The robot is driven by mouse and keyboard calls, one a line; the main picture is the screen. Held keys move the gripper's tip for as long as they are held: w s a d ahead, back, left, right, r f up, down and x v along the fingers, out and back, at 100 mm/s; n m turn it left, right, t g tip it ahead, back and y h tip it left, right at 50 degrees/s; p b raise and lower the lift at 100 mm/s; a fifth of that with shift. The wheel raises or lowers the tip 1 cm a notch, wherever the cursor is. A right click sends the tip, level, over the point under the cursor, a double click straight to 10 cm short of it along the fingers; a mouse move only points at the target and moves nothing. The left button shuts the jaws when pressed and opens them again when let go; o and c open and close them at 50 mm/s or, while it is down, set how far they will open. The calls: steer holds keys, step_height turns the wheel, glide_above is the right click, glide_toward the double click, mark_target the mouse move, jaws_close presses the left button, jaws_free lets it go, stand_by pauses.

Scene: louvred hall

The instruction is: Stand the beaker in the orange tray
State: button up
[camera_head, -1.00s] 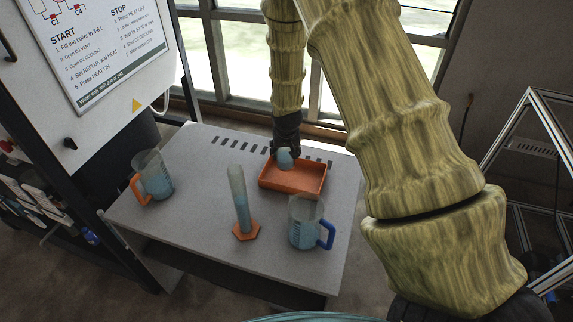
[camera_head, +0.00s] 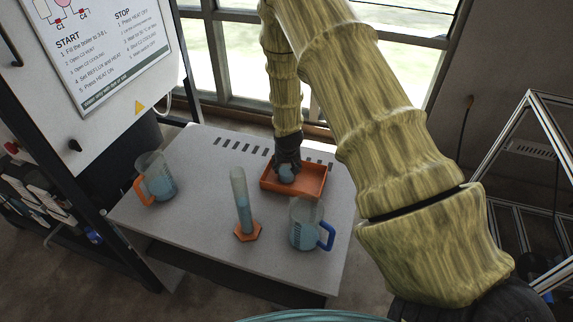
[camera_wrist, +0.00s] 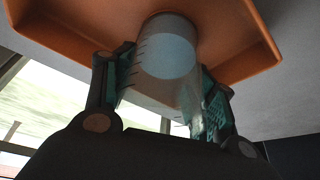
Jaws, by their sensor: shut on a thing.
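The beaker (camera_wrist: 168,62) is clear with dark marks and pale blue contents. In the wrist view it is between the two fingers of my gripper (camera_wrist: 160,92), which is shut on it. In the head view the beaker (camera_head: 286,173) shows as a small pale blue shape under my gripper (camera_head: 287,166), over the orange tray (camera_head: 312,185). The orange tray also shows in the wrist view (camera_wrist: 75,35), behind the beaker. I cannot tell whether the beaker's base touches the tray floor.
A jug with an orange handle (camera_head: 155,180) stands at the table's left. A measuring cylinder (camera_head: 242,200) on an orange base stands mid-table. A jug with a blue handle (camera_head: 305,225) stands in front of the tray. The grey table (camera_head: 200,150) is clear at the back left.

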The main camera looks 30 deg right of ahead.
steer(key=shift+f, duration=0.15)
steer(key=o, duration=1.2)
steer(key=shift+c, duration=0.2)
steer(key=shift+r, duration=0.25)
steer(key=b+v, duration=0.3)
steer(key=v, duration=0.8)
steer(key=shift+s+r, duration=0.2)
steer(key=shift+r, duration=0.15)
steer(key=shift+a, duration=0.1)
